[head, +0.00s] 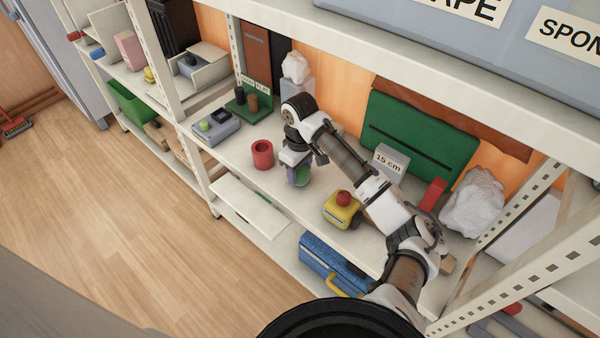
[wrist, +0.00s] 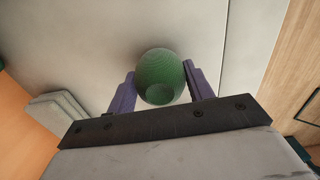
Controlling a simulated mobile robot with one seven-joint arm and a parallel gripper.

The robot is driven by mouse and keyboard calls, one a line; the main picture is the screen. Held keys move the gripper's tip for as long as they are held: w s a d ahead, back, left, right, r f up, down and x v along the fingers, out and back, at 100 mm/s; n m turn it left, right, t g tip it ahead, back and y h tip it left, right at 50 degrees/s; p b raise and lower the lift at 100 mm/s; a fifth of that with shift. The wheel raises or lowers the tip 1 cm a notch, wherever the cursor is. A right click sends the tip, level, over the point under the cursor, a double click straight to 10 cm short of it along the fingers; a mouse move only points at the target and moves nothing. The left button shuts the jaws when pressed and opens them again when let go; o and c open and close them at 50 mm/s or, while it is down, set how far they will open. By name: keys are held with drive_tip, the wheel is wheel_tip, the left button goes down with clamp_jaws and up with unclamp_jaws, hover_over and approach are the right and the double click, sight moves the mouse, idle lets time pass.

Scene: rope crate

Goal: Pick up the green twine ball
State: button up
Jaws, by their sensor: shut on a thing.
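The green twine ball (wrist: 160,72) sits between the two purple fingers of my gripper (wrist: 160,88) in the wrist view, with a finger against each side. My gripper is shut on it. In the head view my gripper (head: 300,177) points down at the shelf board, and a bit of the green ball (head: 302,174) shows between the fingers. The rest of the ball is hidden there by the fingers. I cannot tell whether the ball touches the board.
A red cup (head: 263,154) stands just left of my gripper, and a yellow box with a red knob (head: 341,209) to its right. A grey device (head: 215,126) is further left. Bare board lies around the gripper.

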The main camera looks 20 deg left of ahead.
drive_tip(key=shift+c, duration=0.7)
wheel_tip(320, 180, up, 9)
drive_tip(key=shift+r, duration=0.55)
